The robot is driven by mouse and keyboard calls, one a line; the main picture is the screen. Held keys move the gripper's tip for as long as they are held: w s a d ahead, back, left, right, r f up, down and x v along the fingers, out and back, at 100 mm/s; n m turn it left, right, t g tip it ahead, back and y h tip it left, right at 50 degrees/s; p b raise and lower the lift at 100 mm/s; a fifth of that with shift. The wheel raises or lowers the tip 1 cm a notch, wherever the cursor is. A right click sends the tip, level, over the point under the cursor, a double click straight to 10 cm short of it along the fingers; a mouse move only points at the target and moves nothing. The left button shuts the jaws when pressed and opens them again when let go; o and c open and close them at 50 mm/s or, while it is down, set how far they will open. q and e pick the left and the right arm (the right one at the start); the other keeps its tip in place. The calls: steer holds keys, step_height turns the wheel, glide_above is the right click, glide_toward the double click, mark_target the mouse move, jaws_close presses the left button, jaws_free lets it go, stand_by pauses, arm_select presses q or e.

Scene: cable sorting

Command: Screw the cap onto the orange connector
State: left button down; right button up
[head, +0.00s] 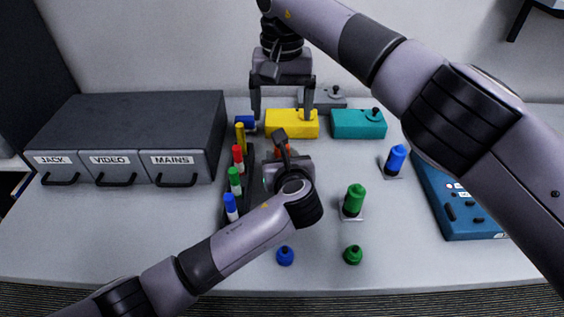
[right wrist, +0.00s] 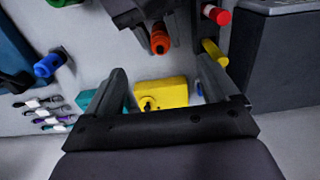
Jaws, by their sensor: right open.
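The orange connector (right wrist: 160,40) shows in the right wrist view beside the dark body of my left gripper (right wrist: 146,14). In the head view only a sliver of orange (head: 282,152) shows behind that gripper (head: 284,152). My left gripper's fingertips are hidden, so I cannot tell whether it grips the connector. My right gripper (head: 282,112) is open, with its fingers pointing down near the yellow box (head: 292,124). In the right wrist view nothing is between its fingers (right wrist: 160,70), and the orange piece lies beyond them. I cannot make out a separate orange cap.
A dark rack (head: 246,200) holds several coloured cylinders left of my left gripper. A blue cap (head: 285,256) and a green cap (head: 352,256) lie in front. Green (head: 355,198) and blue (head: 397,158) connectors stand right. A teal box (head: 358,124) and grey drawers (head: 150,125) flank the work area.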

step_height(320, 180, up, 4)
stand_by(0.4)
arm_select(q)
steer(key=c, duration=0.5)
jaws_free()
steer(key=shift+c, duration=0.2)
steer(key=shift+v, duration=3.6)
arm_select(e)
steer(key=shift+r, duration=0.2)
